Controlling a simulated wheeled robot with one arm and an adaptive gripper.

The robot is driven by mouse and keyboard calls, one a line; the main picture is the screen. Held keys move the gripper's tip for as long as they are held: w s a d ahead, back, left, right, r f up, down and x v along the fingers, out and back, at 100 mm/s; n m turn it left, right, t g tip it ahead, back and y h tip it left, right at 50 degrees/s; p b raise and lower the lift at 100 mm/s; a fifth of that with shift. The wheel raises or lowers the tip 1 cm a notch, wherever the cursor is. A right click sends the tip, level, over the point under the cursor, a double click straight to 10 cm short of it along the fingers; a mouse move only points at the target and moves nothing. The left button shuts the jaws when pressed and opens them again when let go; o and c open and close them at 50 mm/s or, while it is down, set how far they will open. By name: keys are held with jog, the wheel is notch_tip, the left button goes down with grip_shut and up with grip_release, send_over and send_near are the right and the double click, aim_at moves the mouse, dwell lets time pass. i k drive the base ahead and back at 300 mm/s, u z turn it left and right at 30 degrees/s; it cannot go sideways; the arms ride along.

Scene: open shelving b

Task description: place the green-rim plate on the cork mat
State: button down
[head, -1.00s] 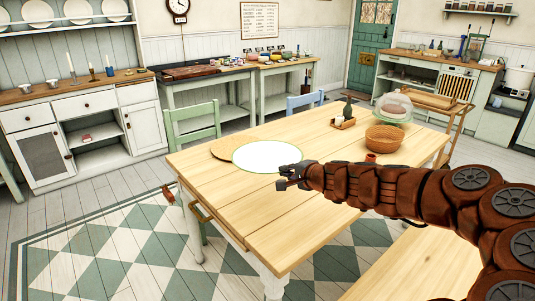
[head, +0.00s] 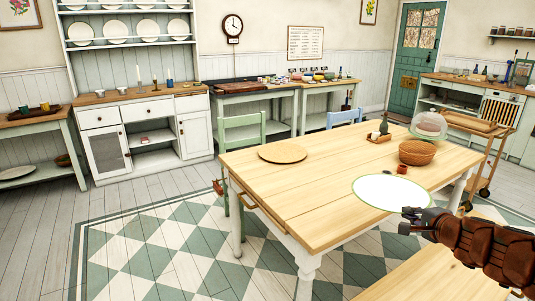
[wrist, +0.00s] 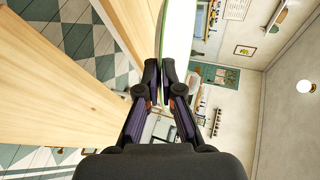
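The white plate with a green rim (head: 392,193) is held by its near edge in my gripper (head: 413,220), in front of the table's right side in the head view. In the wrist view my gripper (wrist: 166,75) is shut on the plate, which stretches away from the fingertips (wrist: 177,35). The plate looks clear of the tabletop, though its exact height is hard to tell. The round cork mat (head: 282,153) lies flat and bare on the left part of the table, well to the left of the plate.
The wooden table (head: 310,195) has free room around the mat. A wicker basket (head: 417,152), a small red-brown cup (head: 402,169), a glass dome (head: 429,125) and a tray with a bottle (head: 381,133) stand toward its back right. Green (head: 243,130) and blue (head: 344,117) chairs stand behind.

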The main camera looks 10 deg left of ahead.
aim_at(283, 152)
jog(key=u, duration=0.75)
jog(key=i, duration=0.7)
jog(key=u, duration=1.15)
jog(key=i, duration=1.4)
jog(key=z, duration=0.3)
jog(key=i, duration=1.1)
jog(key=z, duration=1.55)
jog(key=i, duration=0.4)
jog(key=z, duration=0.3)
